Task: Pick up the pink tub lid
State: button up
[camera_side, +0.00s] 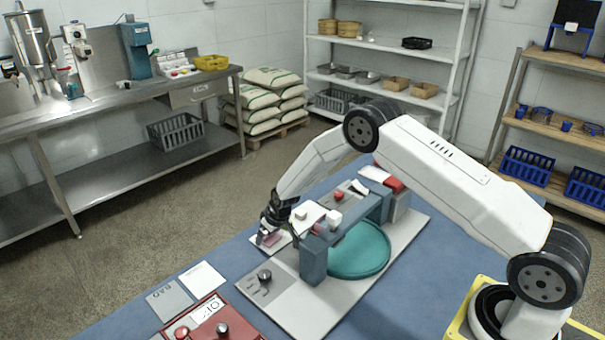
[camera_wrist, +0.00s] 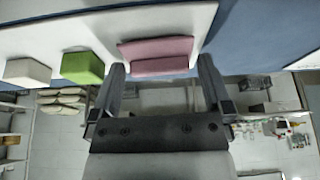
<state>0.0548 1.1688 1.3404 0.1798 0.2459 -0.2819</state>
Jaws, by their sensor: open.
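The pink tub lid (camera_wrist: 156,57) shows in the wrist view as a flat-faced pink block on a white surface. It sits between the two fingers of my gripper (camera_wrist: 161,67), with space showing on both sides. In the side view the pink lid (camera_side: 271,240) is a small pink patch just under my gripper (camera_side: 272,230), partly hidden by the fingers. My gripper is open, low over the far left part of the board.
In the wrist view a green block (camera_wrist: 82,68) and a white block (camera_wrist: 28,72) stand left of the lid. A blue-grey bridge (camera_side: 314,260) stands over a teal disc (camera_side: 358,252) right of my gripper. A red panel (camera_side: 210,318) lies in front.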

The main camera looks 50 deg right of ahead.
dwell(0.3)
jog(key=c, duration=1)
jog(key=shift+o, duration=0.2)
jog(key=shift+r, duration=0.15)
notch_tip(320, 180, up, 10)
dwell(0.5)
